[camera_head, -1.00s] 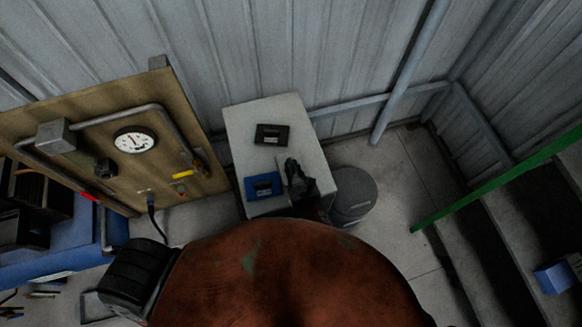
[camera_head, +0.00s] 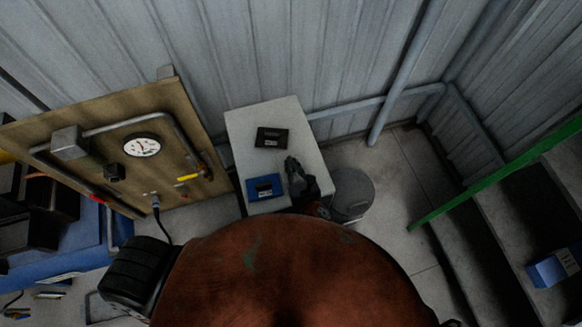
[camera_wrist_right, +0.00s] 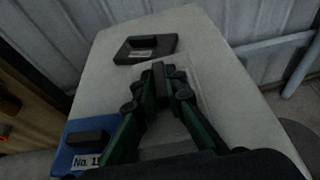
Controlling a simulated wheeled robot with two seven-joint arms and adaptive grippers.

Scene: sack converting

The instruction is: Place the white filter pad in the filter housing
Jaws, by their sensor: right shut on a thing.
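The white filter pad (camera_wrist_right: 201,82) shows in the right wrist view as a pale square with a dark grip on top, against the white table top. My right gripper (camera_wrist_right: 160,76) is shut on that dark grip, and its fingers hide part of the pad. In the head view my right gripper (camera_head: 292,166) is over the table's right side, beside the blue block; the pad is hard to make out there. I cannot tell whether the pad touches the table. I cannot identify the filter housing in these views. My left gripper is not in view.
The white table (camera_head: 238,125) also bears a black block (camera_head: 271,137) and a blue block (camera_head: 265,187), both with grips. A grey bin (camera_head: 352,193) stands right of it. A gauge panel (camera_head: 100,165) is at left, a green rail (camera_head: 480,185) at right.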

